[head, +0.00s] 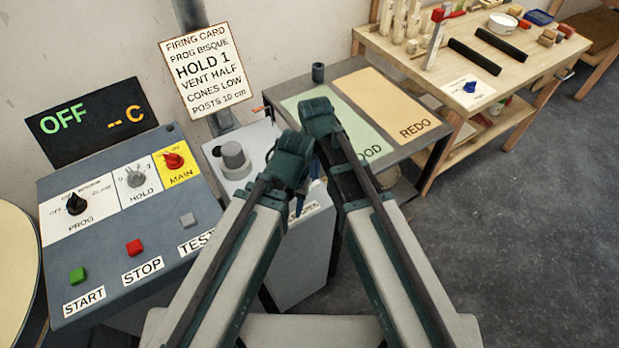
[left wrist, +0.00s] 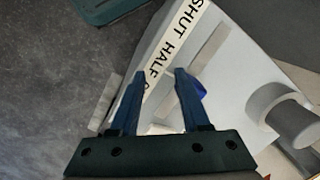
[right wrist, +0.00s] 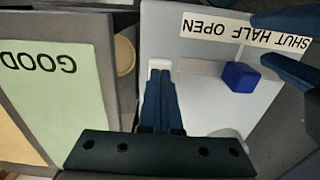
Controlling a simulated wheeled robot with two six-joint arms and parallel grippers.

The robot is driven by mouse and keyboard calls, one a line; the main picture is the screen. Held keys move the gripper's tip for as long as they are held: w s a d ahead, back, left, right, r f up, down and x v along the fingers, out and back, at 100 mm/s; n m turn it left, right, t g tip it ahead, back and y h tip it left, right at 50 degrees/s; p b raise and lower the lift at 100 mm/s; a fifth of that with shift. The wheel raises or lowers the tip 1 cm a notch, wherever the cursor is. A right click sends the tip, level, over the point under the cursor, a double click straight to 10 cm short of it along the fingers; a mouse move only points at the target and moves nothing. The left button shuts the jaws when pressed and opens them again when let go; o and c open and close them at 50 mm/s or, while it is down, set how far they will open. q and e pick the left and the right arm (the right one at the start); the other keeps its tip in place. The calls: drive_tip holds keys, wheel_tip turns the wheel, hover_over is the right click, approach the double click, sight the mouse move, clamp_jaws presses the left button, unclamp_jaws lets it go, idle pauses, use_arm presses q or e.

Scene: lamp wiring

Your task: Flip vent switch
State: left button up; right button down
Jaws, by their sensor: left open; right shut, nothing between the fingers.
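The vent switch is a blue knob (right wrist: 240,77) on a slot in the top of a pale grey box (head: 305,258). A white strip (right wrist: 245,34) beside the slot reads SHUT, HALF, OPEN. The knob stands near HALF. My right gripper (right wrist: 160,75) is shut and empty over the OPEN end of the slot, apart from the knob. My left gripper (left wrist: 160,73) is open above the strip. Its right finger partly covers the blue knob (left wrist: 199,90) in the left wrist view. In the head view my arms hide the knob and most of the strip.
A grey control panel (head: 125,225) with dials and buttons stands at left; its display (head: 92,122) reads OFF. A table with GOOD and REDO areas (head: 385,95) is behind right. Open floor (head: 510,220) lies right.

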use_arm(q)
drive_tip(key=shift+f+b, duration=0.8)
drive_tip(key=shift+f, duration=0.1)
use_arm(e)
drive_tip(key=shift+f, duration=0.9)
use_arm(q)
drive_tip(key=shift+r, duration=0.2)
use_arm(e)
drive_tip(key=shift+r, duration=0.2)
use_arm(q)
wheel_tip(320, 180, up, 7)
drive_tip(key=p, duration=0.7)
drive_tip(key=shift+f, duration=0.15)
use_arm(e)
wheel_tip(320, 180, up, 7)
drive_tip(key=shift+f, duration=0.1)
